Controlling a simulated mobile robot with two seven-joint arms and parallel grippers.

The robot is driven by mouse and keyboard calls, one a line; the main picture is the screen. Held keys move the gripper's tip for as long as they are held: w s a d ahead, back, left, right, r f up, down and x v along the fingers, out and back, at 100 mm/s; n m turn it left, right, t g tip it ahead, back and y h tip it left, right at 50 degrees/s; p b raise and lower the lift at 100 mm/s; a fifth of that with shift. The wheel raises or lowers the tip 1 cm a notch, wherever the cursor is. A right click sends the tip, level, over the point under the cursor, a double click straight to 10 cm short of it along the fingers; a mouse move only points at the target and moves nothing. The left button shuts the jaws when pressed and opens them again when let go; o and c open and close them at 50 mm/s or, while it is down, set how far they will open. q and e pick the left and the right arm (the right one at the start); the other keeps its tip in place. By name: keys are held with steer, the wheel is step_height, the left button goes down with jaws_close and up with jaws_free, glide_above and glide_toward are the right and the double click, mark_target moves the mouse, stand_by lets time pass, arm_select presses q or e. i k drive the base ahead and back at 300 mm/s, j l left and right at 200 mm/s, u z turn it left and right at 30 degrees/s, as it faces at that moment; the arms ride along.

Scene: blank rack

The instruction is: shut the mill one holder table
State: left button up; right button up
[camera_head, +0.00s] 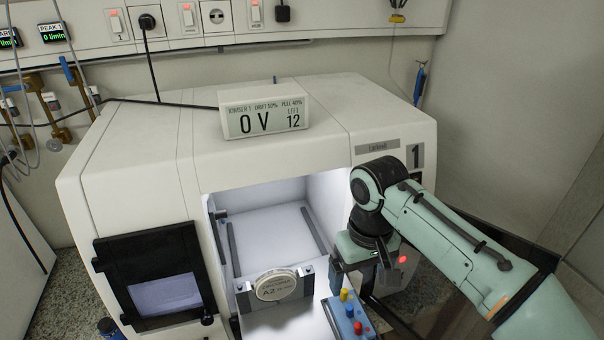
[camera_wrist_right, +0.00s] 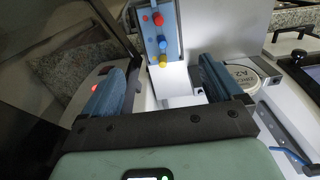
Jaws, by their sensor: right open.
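Mill one is the white machine (camera_head: 385,130) with a "1" on its front, and its lit chamber is open. Inside, the holder (camera_head: 307,280) grips a pale round disc (camera_head: 275,285) marked A2, near the chamber's front. The disc also shows in the wrist view (camera_wrist_right: 240,77). Rails (camera_head: 232,248) run back from it along the chamber floor. My right gripper (camera_head: 352,283) is open and empty at the right of the chamber opening, beside the holder. In the wrist view its fingers (camera_wrist_right: 163,85) are apart, with white surface between them. My left gripper is not in view.
A blue button panel (camera_head: 346,315) with yellow, blue and red knobs stands close below my right gripper. A black-framed window door (camera_head: 160,275) is left of the opening. A display box (camera_head: 264,113) reading "0 V" sits on top of the mill.

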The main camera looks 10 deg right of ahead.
mark_target(305, 313)
steer(key=k, duration=1)
